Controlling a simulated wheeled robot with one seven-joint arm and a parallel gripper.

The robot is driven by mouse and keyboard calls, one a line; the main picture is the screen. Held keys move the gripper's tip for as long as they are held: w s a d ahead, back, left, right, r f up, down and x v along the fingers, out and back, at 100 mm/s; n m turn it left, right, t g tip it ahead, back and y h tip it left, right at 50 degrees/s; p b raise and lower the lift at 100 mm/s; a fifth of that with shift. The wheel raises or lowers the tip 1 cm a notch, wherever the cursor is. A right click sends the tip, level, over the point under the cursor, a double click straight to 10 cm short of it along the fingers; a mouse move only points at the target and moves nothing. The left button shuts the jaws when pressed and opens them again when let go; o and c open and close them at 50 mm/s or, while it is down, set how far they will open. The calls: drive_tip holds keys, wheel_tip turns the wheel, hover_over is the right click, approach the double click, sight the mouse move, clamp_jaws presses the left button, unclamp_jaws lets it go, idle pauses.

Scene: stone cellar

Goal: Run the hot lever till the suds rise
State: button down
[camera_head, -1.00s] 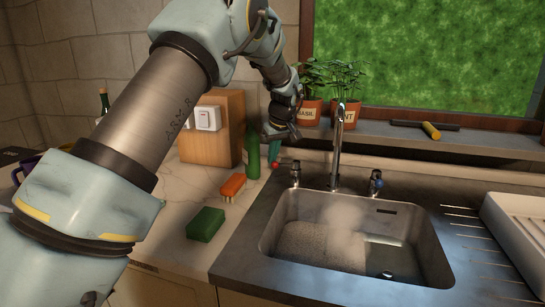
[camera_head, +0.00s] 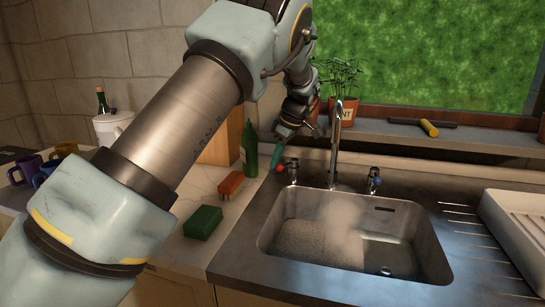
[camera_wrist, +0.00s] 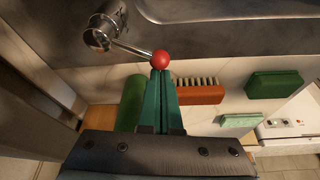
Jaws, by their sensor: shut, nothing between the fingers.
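The hot lever is a metal arm with a red ball (camera_head: 279,168) on its end, left of the spout (camera_head: 337,140). In the wrist view the red ball (camera_wrist: 161,60) sits right at my fingertips, its arm running up-left to the round metal valve (camera_wrist: 101,37). My gripper (camera_head: 279,162), with green fingers, is shut and empty; its tips (camera_wrist: 161,74) look against or very near the ball. In the sink (camera_head: 275,249), pale suds (camera_head: 305,240) lie low on the left, with whitish steam above. The drain on the right shows. The spout's mouth is hard to make out.
A blue-knobbed tap (camera_head: 375,178) stands right of the spout. Left of the sink are a green bottle (camera_head: 249,150), an orange brush (camera_head: 231,184) and a green sponge (camera_head: 203,222). A potted plant (camera_head: 343,105) stands on the sill behind. A white drainer (camera_head: 513,232) is at right.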

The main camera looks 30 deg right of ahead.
drive_tip(key=s+n, duration=0.1)
drive_tip(key=s+d+n+p, duration=0.1)
drive_tip(key=n, duration=0.1)
drive_tip(key=shift+s+g+y, duration=0.1)
drive_tip(key=shift+g+y, duration=0.3)
drive_tip(key=shift+s+d, duration=0.1)
drive_tip(key=shift+s, duration=0.2)
idle(0.5)
